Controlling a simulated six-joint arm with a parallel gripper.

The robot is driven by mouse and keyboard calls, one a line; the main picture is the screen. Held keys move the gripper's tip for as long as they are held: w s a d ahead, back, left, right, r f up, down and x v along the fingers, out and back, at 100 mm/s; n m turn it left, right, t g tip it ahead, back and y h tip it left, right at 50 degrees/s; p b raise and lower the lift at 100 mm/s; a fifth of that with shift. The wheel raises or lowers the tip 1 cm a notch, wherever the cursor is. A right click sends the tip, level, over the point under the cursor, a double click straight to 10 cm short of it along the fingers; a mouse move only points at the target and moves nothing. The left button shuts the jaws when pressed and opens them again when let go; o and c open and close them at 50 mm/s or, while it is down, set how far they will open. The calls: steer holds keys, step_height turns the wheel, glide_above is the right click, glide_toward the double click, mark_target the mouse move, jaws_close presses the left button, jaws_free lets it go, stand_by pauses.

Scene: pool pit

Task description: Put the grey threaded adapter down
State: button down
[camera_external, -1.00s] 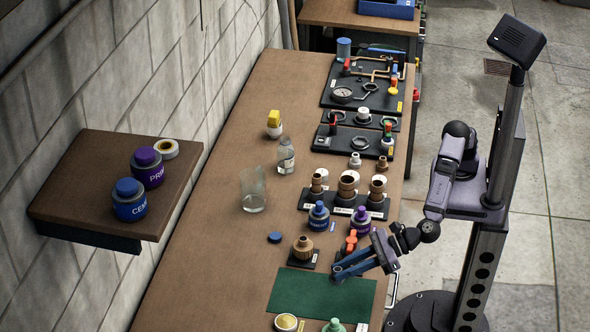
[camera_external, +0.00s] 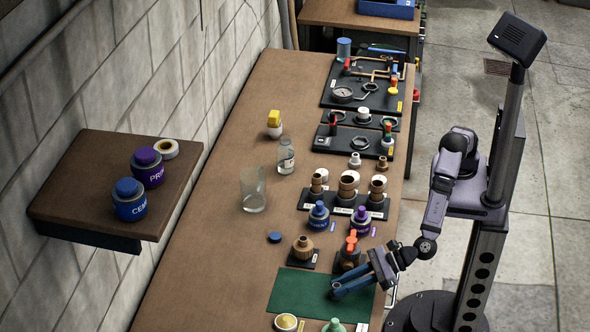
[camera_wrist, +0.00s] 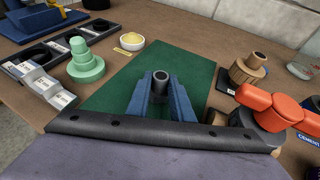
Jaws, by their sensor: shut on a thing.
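The grey threaded adapter (camera_wrist: 160,80) shows in the wrist view as a dark grey tube with an open top, upright between my two blue fingers. My gripper (camera_wrist: 160,100) is shut on it; the fingers hide its sides. In the external view my gripper (camera_external: 336,291) is low over the right part of the green mat (camera_external: 290,292), and the adapter cannot be made out there. The mat also shows in the wrist view (camera_wrist: 188,62). I cannot tell whether the adapter touches the mat.
A brown fitting (camera_external: 303,247) and an orange-handled valve (camera_external: 350,243) stand just behind the mat. The mat's left part is clear.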

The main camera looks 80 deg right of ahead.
steer(key=shift+f, duration=0.15)
steer(key=c, duration=1.6)
jaws_free()
steer(key=shift+o, duration=0.2)
steer(key=shift+r, duration=0.25)
steer(key=shift+s+d, duration=0.1)
steer(key=shift+s, duration=0.25)
steer(key=b+v, duration=0.2)
steer(key=v, duration=0.9)
steer(key=shift+s+r, duration=0.1)
steer(key=shift+r, duration=0.1)
